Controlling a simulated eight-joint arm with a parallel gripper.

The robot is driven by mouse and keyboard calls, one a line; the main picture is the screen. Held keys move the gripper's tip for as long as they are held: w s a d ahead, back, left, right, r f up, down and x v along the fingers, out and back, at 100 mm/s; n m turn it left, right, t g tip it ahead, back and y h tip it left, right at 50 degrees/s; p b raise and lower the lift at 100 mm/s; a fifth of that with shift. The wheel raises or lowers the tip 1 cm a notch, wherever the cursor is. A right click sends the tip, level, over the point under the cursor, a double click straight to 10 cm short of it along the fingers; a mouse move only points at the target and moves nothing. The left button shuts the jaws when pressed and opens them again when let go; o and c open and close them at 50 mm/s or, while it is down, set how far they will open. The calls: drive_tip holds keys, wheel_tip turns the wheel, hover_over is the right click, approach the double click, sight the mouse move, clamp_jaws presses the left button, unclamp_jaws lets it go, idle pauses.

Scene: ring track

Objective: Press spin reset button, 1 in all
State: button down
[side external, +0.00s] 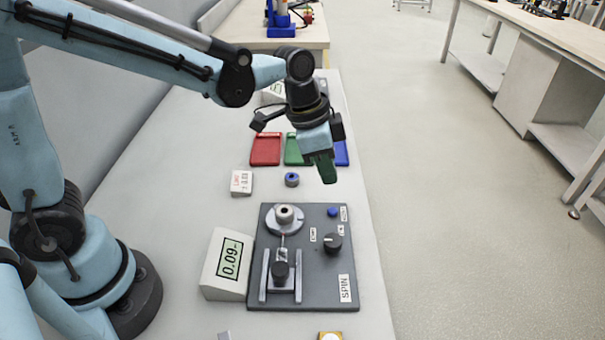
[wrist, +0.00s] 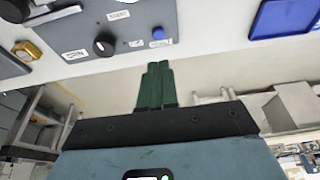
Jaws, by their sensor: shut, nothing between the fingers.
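The spin station is a dark grey panel (side external: 318,272) on the bench, labelled SPIN. A small blue button (side external: 332,212) sits near its far right corner, beside a small white label. The blue button also shows in the wrist view (wrist: 158,33), with the black knob (wrist: 104,44) to its left. My gripper (side external: 326,178) has green fingers that are shut and empty. It hangs in the air above and beyond the panel's far edge in the side view. In the wrist view the closed fingertips (wrist: 159,66) appear just below the blue button in the picture, apart from it.
A spindle with a ring (side external: 284,217) and a slider (side external: 281,278) are on the panel. A blue ring (side external: 292,179), a white label block (side external: 241,182), and red (side external: 266,149), green and blue trays lie beyond.

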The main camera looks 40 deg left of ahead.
sight(331, 211)
drive_tip(key=x, duration=0.6)
drive_tip(key=shift+s+a, duration=0.2)
drive_tip(key=shift+f, duration=0.7)
drive_tip(key=shift+f, duration=0.1)
drive_tip(key=shift+f, duration=0.95)
drive_tip(key=v, duration=1.4)
drive_tip(key=shift+w+d+r, duration=0.25)
drive_tip(key=shift+d+r, duration=0.05)
drive_tip(key=shift+r, duration=0.2)
